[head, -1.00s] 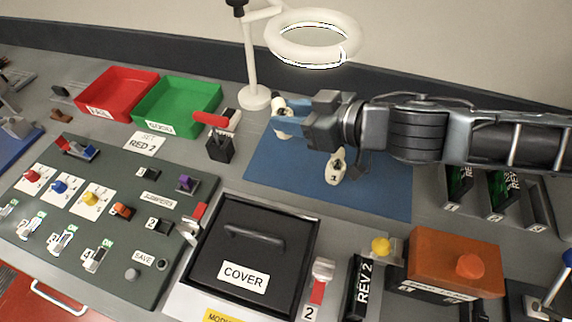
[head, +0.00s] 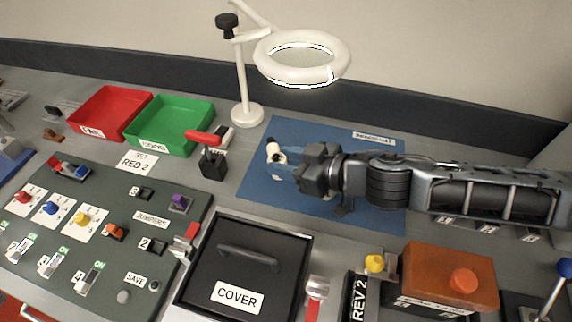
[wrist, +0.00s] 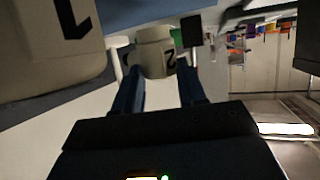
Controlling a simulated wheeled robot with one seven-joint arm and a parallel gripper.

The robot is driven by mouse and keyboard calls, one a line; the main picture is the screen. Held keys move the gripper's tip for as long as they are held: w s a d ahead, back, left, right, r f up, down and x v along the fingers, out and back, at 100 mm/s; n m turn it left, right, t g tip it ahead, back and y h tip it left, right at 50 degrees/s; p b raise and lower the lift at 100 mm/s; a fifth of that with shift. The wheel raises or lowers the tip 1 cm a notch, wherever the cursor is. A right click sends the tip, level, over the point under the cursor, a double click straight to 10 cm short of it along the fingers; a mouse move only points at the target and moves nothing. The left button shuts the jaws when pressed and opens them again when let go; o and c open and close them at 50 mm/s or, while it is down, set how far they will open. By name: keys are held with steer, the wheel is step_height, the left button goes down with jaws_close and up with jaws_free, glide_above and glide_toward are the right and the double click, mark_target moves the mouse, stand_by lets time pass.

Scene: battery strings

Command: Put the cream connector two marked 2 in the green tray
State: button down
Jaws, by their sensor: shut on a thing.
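A cream connector marked 2 (wrist: 153,55) sits between the blue fingers of my gripper (wrist: 158,88) in the wrist view; its mark faces the camera. In the head view my gripper (head: 279,164) is shut on this cream connector (head: 274,152), over the left part of the blue mat (head: 310,135). Whether it touches the mat is unclear. Another cream connector marked 1 (wrist: 50,50) looms large at the left of the wrist view; my gripper and arm hide it in the head view. The green tray (head: 145,148) stands left of my gripper and looks empty.
A red tray (head: 90,131) adjoins the green tray on the left. A black block with a red lever (head: 213,162) stands between the green tray and the mat. A ring lamp on a white post (head: 243,85) rises behind. A black cover (head: 205,255) lies in front.

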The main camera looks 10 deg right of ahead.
steer(key=shift+f, duration=0.85)
steer(key=shift+f, duration=0.25)
steer(key=c, duration=0.6)
jaws_free()
